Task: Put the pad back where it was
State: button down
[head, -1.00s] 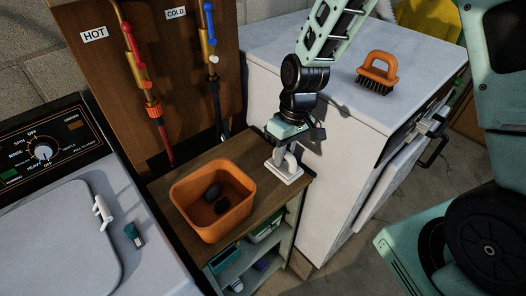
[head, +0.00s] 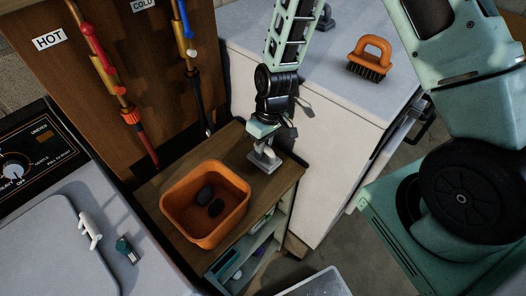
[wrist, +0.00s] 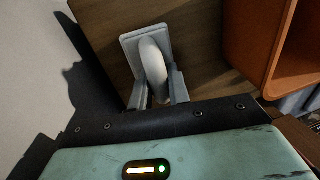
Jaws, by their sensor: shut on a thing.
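The pad (head: 263,165) is a small pale block with a looped handle. It is at the back right of the wooden shelf top (head: 237,140), right of the orange bin. My gripper (head: 268,145) is above it, shut on the handle. In the wrist view the pad's flat base (wrist: 133,50) shows over brown wood, and the fingers of my gripper (wrist: 157,88) stand on both sides of the white handle. I cannot tell whether the base touches the wood.
The orange bin (head: 185,222) holds dark lumps, close left of the pad. A white cabinet (head: 300,125) rises behind and right, with an orange brush (head: 370,57) on top. Pipes (head: 125,100) stand behind; a washer (head: 55,245) is left. A pale panel (head: 320,284) is at the bottom.

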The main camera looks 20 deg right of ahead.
jog(key=shift+f+p, duration=0.35)
jog(key=shift+f, duration=1.15)
jog(key=shift+f, duration=0.2)
jog(key=c, duration=1.3)
grip_release()
jog(key=shift+r, duration=0.1)
jog(key=shift+r, duration=0.1)
notch_tip(320, 180, up, 11)
jog(key=d+b, duration=0.2)
jog(key=b, duration=0.2)
jog(key=s+a+r+n, duration=0.1)
jog(key=s+a+r, duration=0.1)
jog(key=s+r, duration=0.2)
jog(key=s+a+r+n+h, duration=0.1)
jog(key=s+a+r, duration=0.2)
jog(key=s, duration=0.6)
jog(key=s+a+r+n, duration=0.1)
jog(key=s+a+r, duration=0.2)
jog(key=s+r, duration=0.3)
jog(key=shift+s+t, duration=0.25)
jog(key=shift+t, duration=0.15)
